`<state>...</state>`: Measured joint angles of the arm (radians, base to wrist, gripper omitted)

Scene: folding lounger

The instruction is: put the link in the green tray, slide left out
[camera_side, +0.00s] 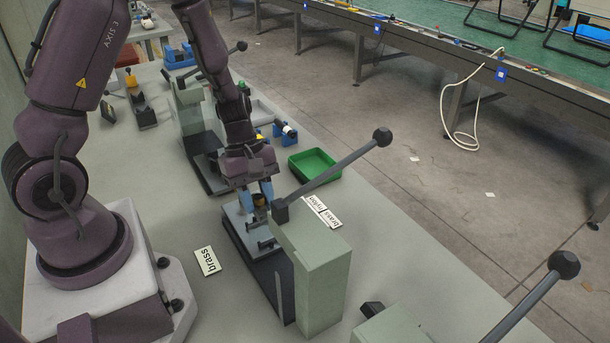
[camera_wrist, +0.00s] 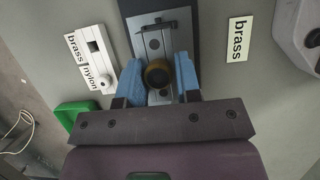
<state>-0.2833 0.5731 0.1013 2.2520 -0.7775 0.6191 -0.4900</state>
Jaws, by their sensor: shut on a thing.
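My gripper (camera_side: 262,195) points down at the end of a grey slide plate (camera_side: 235,216) in the near press. In the wrist view its blue fingers (camera_wrist: 159,78) are closed on both sides of a round yellow-brown knob (camera_wrist: 157,72). The slide plate (camera_wrist: 167,46) lies on a dark base beyond the knob, with small grey and dark fittings on it. I cannot tell the link apart from these fittings. The green tray (camera_side: 313,164) stands behind the press and looks empty; its edge shows in the wrist view (camera_wrist: 70,112).
The pale green press body (camera_side: 318,270) with a long ball-ended lever (camera_side: 335,170) rises close beside the gripper. A "brass" label (camera_side: 207,261) lies on the bench, and brass and nylon labels (camera_side: 322,211) lie by the press. More fixtures stand farther back. Bench right of the tray is clear.

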